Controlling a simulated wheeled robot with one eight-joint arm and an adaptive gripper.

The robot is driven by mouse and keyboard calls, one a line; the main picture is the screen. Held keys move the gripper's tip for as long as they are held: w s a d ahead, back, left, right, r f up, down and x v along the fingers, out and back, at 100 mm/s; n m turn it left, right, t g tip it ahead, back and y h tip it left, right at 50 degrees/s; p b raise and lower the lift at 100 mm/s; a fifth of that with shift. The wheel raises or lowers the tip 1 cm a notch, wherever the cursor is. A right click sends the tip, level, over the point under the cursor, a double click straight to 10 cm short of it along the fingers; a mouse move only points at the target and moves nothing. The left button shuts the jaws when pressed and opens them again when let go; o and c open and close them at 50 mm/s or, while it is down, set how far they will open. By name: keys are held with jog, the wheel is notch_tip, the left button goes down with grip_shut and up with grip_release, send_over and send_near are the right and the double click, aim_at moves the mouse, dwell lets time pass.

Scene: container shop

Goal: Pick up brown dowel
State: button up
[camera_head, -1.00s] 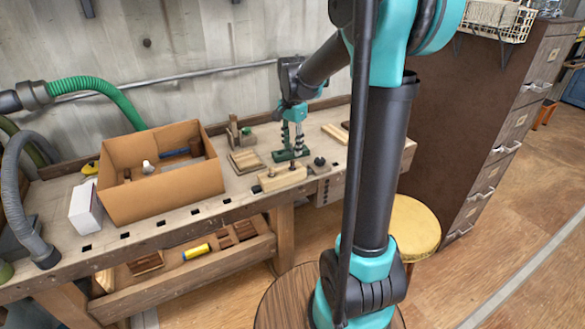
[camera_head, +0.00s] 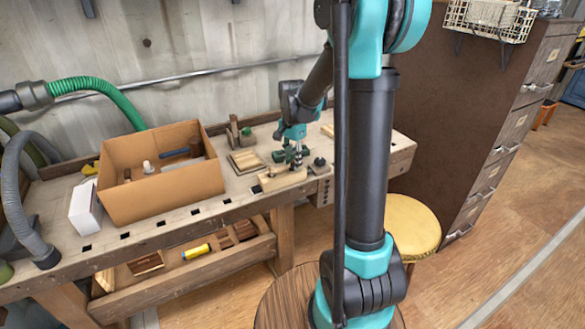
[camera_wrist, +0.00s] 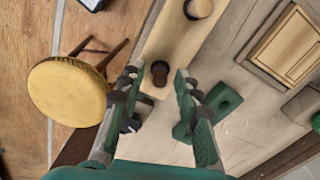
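A short dark brown dowel (camera_wrist: 160,72) stands upright on a pale wooden block (camera_wrist: 180,40) in the wrist view. My gripper (camera_wrist: 156,76) is open, with one teal fingertip on each side of the dowel in the picture. I cannot tell whether the fingers touch it. A second round peg (camera_wrist: 198,8) with a lighter top stands farther along the same block. In the head view, the block (camera_head: 283,181) lies near the front edge of the bench, with my gripper (camera_head: 297,163) low over its right end, partly hiding the dowel there.
A green clamp-like base (camera_wrist: 212,108) lies right beside my gripper, and a framed wooden panel (camera_wrist: 287,45) is farther right. A large cardboard box (camera_head: 163,195) fills the bench's left side. A yellow stool (camera_head: 412,222) stands below the right end.

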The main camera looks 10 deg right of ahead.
jog(key=c, duration=0.6)
jog(key=shift+r, duration=0.1)
